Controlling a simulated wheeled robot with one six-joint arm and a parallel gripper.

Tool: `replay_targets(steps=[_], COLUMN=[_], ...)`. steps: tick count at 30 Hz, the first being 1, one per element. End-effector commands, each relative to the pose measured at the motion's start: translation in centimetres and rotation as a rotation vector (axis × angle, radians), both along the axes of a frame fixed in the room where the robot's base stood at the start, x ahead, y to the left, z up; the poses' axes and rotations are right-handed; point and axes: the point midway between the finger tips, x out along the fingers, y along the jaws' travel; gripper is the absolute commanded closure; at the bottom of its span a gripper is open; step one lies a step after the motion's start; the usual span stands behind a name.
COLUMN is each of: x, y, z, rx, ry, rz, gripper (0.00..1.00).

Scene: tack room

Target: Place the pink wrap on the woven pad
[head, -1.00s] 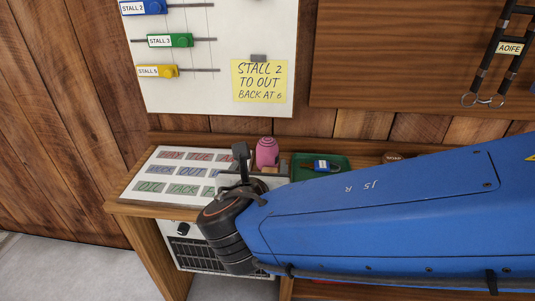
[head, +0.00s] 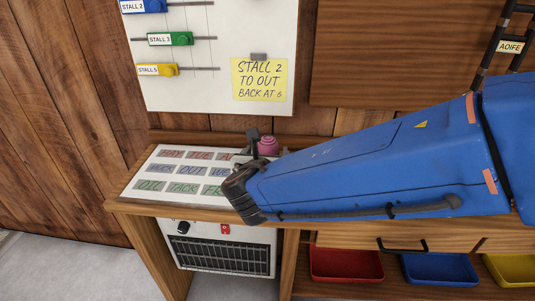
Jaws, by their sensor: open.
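The pink wrap (head: 268,145) stands on the wooden bench against the back wall, just right of the label board. Only its upper part shows; my gripper and arm hide the rest. My gripper (head: 259,150) is open right at the wrap, with a dark finger showing just left of it. I cannot tell whether the fingers touch the wrap or are on both sides of it. I see no woven pad; my blue arm covers much of the bench to the right.
The white label board (head: 150,187) lies flat on the bench's left end. A heater-like box (head: 222,256) stands below. Red (head: 346,265), blue (head: 440,269) and yellow (head: 513,269) bins sit under the bench. The stall board (head: 200,95) hangs behind.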

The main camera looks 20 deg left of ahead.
Motion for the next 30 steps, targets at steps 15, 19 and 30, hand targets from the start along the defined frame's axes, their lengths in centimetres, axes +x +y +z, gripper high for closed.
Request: replay_targets(steps=[15,19,30], x=[2.8,2.8,2.8], y=[0.6,0.6,0.6], z=[-1.0,-1.0,-0.5], rx=[0.001,0.001,0.002], ry=[0.0,0.0,-0.001], rz=[0.0,0.0,-0.001], gripper=[0.42,0.73,0.8])
